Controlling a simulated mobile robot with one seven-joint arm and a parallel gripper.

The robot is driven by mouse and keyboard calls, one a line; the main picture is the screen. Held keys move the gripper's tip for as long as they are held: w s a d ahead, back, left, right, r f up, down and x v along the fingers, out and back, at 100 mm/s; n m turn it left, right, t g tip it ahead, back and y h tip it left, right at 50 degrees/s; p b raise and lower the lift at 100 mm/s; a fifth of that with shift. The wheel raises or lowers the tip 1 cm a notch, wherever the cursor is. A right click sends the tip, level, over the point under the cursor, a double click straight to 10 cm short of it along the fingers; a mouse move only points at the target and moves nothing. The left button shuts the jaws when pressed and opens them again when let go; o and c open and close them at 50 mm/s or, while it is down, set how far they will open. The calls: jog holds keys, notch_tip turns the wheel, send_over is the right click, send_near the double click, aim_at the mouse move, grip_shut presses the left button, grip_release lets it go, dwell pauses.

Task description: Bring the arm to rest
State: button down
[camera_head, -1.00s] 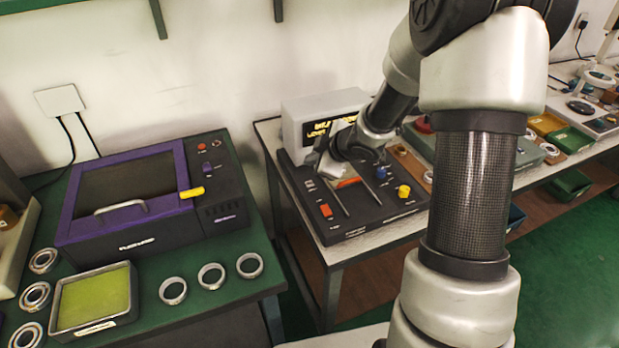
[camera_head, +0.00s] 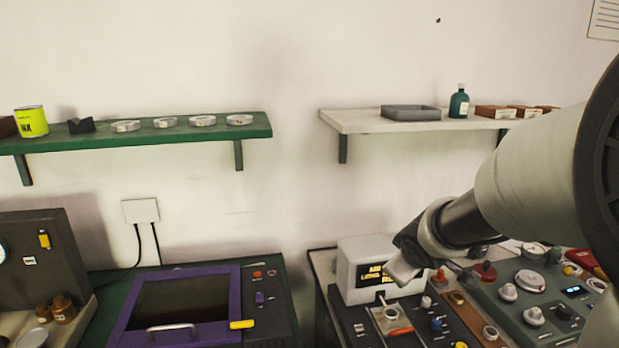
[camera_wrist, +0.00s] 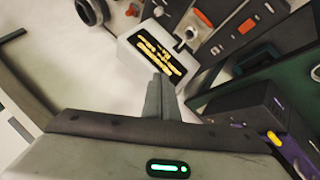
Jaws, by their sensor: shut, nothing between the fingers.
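My gripper (camera_wrist: 160,98) shows in the wrist view with its two grey fingers together and nothing between them. It points toward the white display box (camera_wrist: 155,48) with yellow lettering, and I see no contact. In the head view my arm (camera_head: 530,170) comes in from the right, bent, and its end hangs in front of and above the benches, close to the right of the display box (camera_head: 366,270). The fingertips are hard to make out in the head view.
A purple-framed machine (camera_head: 180,305) stands on the green bench at left. A control panel (camera_head: 540,290) with knobs lies under my arm at right. A green shelf (camera_head: 90,138) with rings and a white shelf (camera_head: 365,122) hang on the wall. The wall between is bare.

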jog(key=s+r+m+g+h+p, duration=0.1)
jog(key=s+r+m+p, duration=0.25)
jog(key=s+r, duration=0.55)
jog(key=s+a+r+m+g+y+p, duration=0.1)
jog(key=s+a+r+m, duration=0.1)
jog(key=s, duration=0.6)
jog(key=s+a+r+m+g+y+p, duration=0.1)
jog(key=s+a+m, duration=0.1)
jog(key=s+a, duration=0.3)
jog(key=s, duration=0.3)
jog(key=shift+r+y, duration=0.4)
jog(key=shift+s+d, duration=0.1)
jog(key=shift+d, duration=0.05)
